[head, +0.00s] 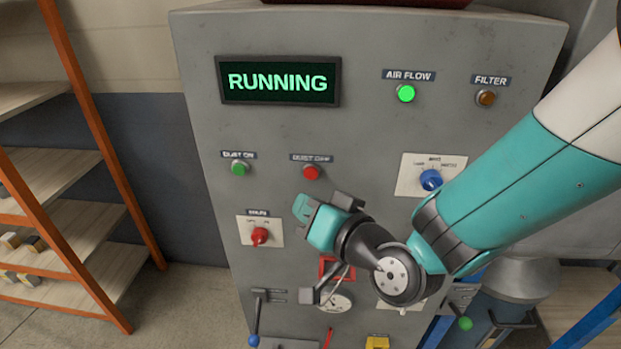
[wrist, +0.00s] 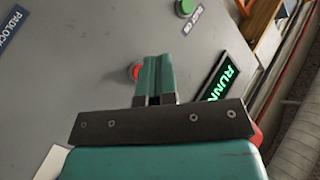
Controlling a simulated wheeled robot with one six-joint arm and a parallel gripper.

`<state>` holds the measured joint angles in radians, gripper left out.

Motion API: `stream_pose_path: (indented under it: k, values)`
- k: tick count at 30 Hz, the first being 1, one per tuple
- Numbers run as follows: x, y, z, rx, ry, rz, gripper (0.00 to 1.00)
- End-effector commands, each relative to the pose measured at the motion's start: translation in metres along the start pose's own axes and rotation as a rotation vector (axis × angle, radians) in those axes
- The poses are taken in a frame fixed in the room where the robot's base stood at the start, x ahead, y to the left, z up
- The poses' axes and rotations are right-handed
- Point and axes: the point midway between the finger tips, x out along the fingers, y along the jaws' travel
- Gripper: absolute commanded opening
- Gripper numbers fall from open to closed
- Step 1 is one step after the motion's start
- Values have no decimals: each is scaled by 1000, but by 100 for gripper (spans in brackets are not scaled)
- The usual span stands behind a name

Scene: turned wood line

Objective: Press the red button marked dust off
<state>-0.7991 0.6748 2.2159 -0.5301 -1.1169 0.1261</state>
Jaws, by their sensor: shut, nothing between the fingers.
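The red button (head: 311,172), under a blurred label that seems to read DUST OFF, is on the grey cabinet front. It is fully visible in the head view, just above my gripper (head: 303,207). In the wrist view the red button (wrist: 136,71) shows just left of my gripper's fingers (wrist: 158,62), partly hidden by them. The teal fingers are together, empty, and point toward the panel. I cannot tell whether they touch the button.
The green DUST ON button (head: 240,168) is to the left. The display (head: 279,81) reads RUNNING, and the AIR FLOW lamp (head: 405,93) is lit green. A red knob (head: 260,236) and a blue knob (head: 430,180) flank my gripper. A shelf rack (head: 85,130) stands left.

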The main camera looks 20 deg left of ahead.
Motion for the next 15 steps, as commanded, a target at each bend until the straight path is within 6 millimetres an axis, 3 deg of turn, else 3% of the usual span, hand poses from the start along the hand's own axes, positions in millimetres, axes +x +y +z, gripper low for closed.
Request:
stream_pose_path:
  k: [6, 15]
  values:
    - [19, 14, -13, 0, 1, 0, 0]
    - [27, 20, -20, 0, -1, 0, 0]
